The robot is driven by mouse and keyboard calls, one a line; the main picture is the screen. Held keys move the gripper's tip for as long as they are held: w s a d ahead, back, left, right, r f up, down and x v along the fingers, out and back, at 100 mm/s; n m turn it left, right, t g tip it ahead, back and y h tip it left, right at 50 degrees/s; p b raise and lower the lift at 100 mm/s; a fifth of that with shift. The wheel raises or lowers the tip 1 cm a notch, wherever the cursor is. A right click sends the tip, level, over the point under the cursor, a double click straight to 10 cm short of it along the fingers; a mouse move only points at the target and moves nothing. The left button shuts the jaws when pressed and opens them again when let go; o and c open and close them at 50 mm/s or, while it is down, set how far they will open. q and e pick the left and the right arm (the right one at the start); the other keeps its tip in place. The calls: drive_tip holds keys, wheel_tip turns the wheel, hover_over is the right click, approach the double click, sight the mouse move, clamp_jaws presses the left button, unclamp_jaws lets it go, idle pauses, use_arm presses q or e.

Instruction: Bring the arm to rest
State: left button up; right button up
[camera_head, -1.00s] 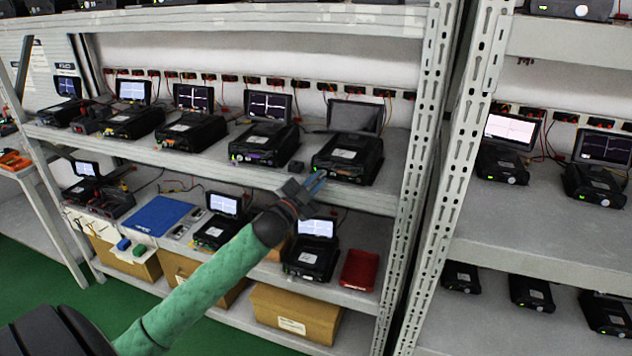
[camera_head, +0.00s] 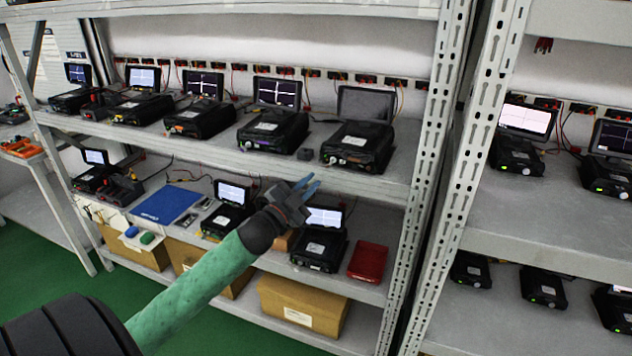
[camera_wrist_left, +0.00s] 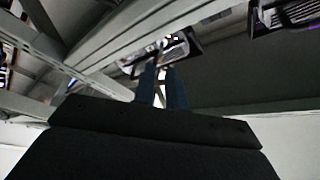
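My left arm, in a green sleeve, reaches in from the lower left of the head view. Its gripper (camera_head: 308,186) is in front of the rack, near the front edge of the middle shelf (camera_head: 250,166), with blue fingers pointing up and right. In the left wrist view the two fingers (camera_wrist_left: 163,88) stand parallel with a narrow gap and nothing between them. The gripper looks apart from the device with the dark screen (camera_head: 358,147) above it. My right gripper is not in view.
Rack posts (camera_head: 440,150) stand to the right of the gripper. The lower shelf holds a red tray (camera_head: 368,262), a blue mat (camera_head: 166,205) and devices. Cardboard boxes (camera_head: 303,305) sit beneath. Green floor (camera_head: 50,270) is clear at the lower left.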

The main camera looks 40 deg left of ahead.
use_arm(q)
drive_tip(key=shift+s+f, duration=0.1)
drive_tip(key=shift+s, duration=0.35)
idle(0.3)
drive_tip(key=a+f+n+g+y, duration=0.3)
drive_tip(key=a+f, duration=0.1)
drive_tip(key=f, duration=0.3)
drive_tip(key=a+f+n+g+y, duration=0.3)
drive_tip(key=f+y, duration=0.1)
drive_tip(key=f, duration=0.3)
drive_tip(key=s+d+f+n+g+h, duration=0.1)
drive_tip(key=s+d+f+g, duration=0.25)
drive_tip(key=f, duration=0.55)
drive_tip(key=s+d+f+g, duration=0.2)
drive_tip(key=s+d+f, duration=0.15)
drive_tip(key=f, duration=0.55)
drive_tip(key=s+d+f+n+g+h, duration=0.1)
drive_tip(key=s+d+f+g, duration=0.25)
drive_tip(key=f, duration=0.55)
drive_tip(key=s+d+f+g+h, duration=0.2)
drive_tip(key=s+d+f, duration=0.6)
drive_tip(key=s+d, duration=0.3)
drive_tip(key=s+d+f+g+h, duration=0.1)
drive_tip(key=s+d+f+g, duration=0.1)
drive_tip(key=s+d+f, duration=0.6)
drive_tip(key=s+d, duration=0.3)
drive_tip(key=d, duration=0.3)
drive_tip(key=shift+s+d+n+h, duration=0.15)
drive_tip(key=shift+d+n+h, duration=0.15)
drive_tip(key=shift+n+h, duration=0.1)
